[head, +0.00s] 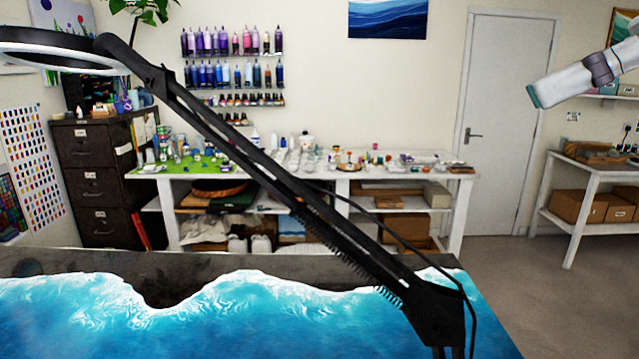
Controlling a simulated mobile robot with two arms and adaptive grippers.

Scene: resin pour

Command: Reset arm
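A white arm of mine with a grey joint band comes in from the upper right. Its teal-tipped end, my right gripper (536,96), hangs in the air in front of the white door. No separate fingers can be made out, so I cannot tell if it is open or shut, and no object shows at it. My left gripper is not in view.
A black lamp arm (290,205) crosses the view, from its ring head (55,62) to a base on the blue resin table (200,310). A cluttered white workbench (455,172), a dark filing cabinet (97,205) and a side table (580,170) stand behind. Floor at right is clear.

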